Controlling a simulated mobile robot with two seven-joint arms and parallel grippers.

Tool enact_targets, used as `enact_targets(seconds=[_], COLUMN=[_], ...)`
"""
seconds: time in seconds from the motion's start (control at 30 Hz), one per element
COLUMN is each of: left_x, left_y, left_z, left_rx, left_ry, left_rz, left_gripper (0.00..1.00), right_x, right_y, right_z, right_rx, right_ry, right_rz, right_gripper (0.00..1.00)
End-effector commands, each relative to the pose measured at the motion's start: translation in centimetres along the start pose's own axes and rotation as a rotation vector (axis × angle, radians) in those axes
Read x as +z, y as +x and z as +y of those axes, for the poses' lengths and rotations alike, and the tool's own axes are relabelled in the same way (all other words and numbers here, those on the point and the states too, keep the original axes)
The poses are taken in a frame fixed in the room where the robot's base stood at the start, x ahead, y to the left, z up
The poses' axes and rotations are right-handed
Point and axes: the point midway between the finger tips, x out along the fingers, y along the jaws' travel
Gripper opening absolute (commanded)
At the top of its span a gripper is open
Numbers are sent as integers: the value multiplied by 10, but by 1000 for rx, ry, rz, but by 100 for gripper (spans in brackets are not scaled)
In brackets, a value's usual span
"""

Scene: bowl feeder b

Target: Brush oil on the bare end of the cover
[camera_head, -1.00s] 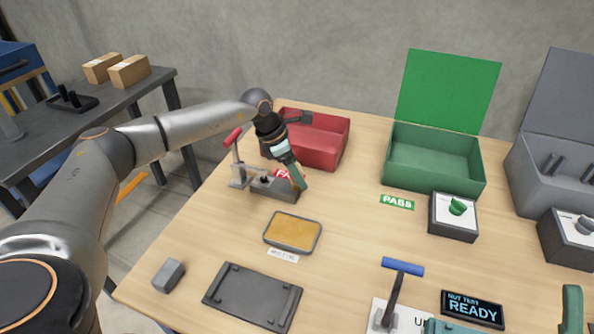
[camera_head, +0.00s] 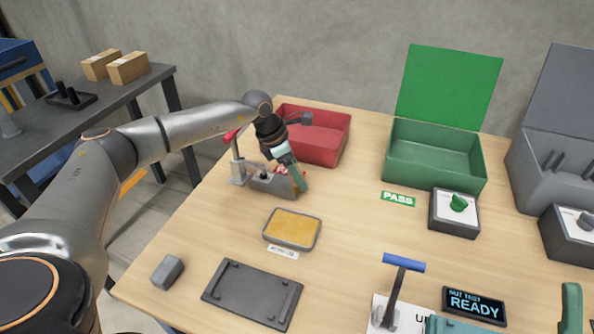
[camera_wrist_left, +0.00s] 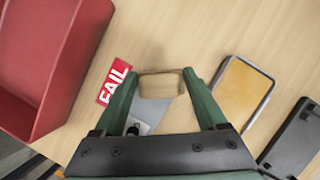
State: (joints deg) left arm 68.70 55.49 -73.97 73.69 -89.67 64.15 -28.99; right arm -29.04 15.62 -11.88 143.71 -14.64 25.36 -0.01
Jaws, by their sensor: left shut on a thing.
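My left gripper (camera_head: 300,184) is low over the near end of a grey block (camera_head: 268,183), which sits beside an upright clamp (camera_head: 237,170) with a red handle. In the left wrist view its green fingers (camera_wrist_left: 161,84) are shut on a wood-coloured brush (camera_wrist_left: 160,86), seen end-on. The bristles are hidden. A grey surface (camera_wrist_left: 152,112) shows below the brush; I cannot tell which part is the cover's bare end, or whether the brush touches it. A shallow tray with a yellow, oily-looking pad (camera_head: 292,230) lies nearer me.
A red bin (camera_head: 330,140) stands behind the gripper, with a FAIL label (camera_wrist_left: 115,82) near it. A green bin (camera_head: 435,176) and a PASS label (camera_head: 398,198) are to the right. A dark plate (camera_head: 252,294) and a grey block (camera_head: 168,272) lie in front. The table centre is clear.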

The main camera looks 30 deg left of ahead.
Motion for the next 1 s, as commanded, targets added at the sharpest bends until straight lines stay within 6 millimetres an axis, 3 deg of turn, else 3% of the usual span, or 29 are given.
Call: enact_targets(seconds=[0.37, 1.0], left_x=[-4, -38], left_y=[2, -14], left_z=[2, 27], left_rx=[0, 0], left_ry=[-2, -4], left_rz=[0, 0], left_gripper=[30, 30], right_x=[1, -1], right_y=[-1, 1], right_z=[0, 0], right_rx=[0, 0], right_ry=[0, 0], right_rz=[1, 1], right_gripper=[50, 50])
